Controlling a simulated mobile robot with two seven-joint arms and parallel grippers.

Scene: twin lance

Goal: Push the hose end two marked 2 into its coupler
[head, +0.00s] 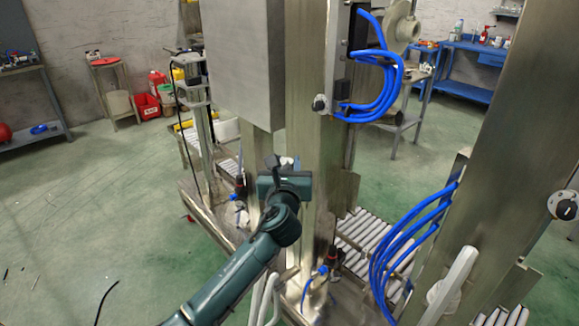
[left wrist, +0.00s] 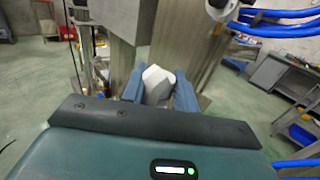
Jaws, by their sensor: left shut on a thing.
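My left gripper (head: 287,163) is in front of the metal column in the middle of the head view. In the left wrist view its two blue-grey fingers (left wrist: 158,90) are shut on a white, blocky piece (left wrist: 157,82). No 2 can be read on this piece, and I cannot tell from the frames whether it is the hose end. Its far end is hidden, so I cannot tell whether it touches anything beyond. No coupler can be made out clearly; the gripper and arm cover part of the column. My right gripper is not in view.
A steel column (head: 312,90) and a grey cabinet (head: 238,60) stand close to the gripper. Blue hoses loop at the upper right (head: 385,75) and lower right (head: 408,245). Rollers (head: 365,235) lie behind the column. Green floor is open at left (head: 110,210).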

